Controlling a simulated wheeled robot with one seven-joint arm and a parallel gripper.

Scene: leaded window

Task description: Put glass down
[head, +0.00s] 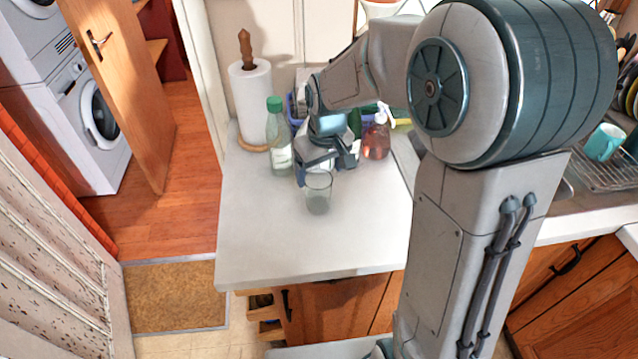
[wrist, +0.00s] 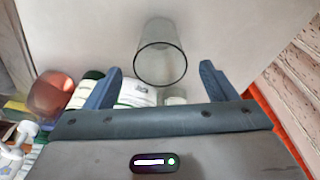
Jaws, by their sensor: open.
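A clear, empty glass (head: 318,192) stands upright on the white counter (head: 270,235), in front of several bottles. My gripper (head: 325,170) is right behind the glass, low over the counter. In the wrist view the glass (wrist: 161,55) lies just beyond the two blue fingertips of my gripper (wrist: 161,75), roughly centred between them. The fingers are spread apart, with a gap on both sides of the glass. The base of the glass appears to rest on the counter.
Behind the glass stand a green-capped bottle (head: 278,138), a paper towel roll (head: 250,100) and a pinkish soap bottle (head: 376,138). The counter in front and to the left is clear. A dish rack with a teal mug (head: 604,142) is at the right.

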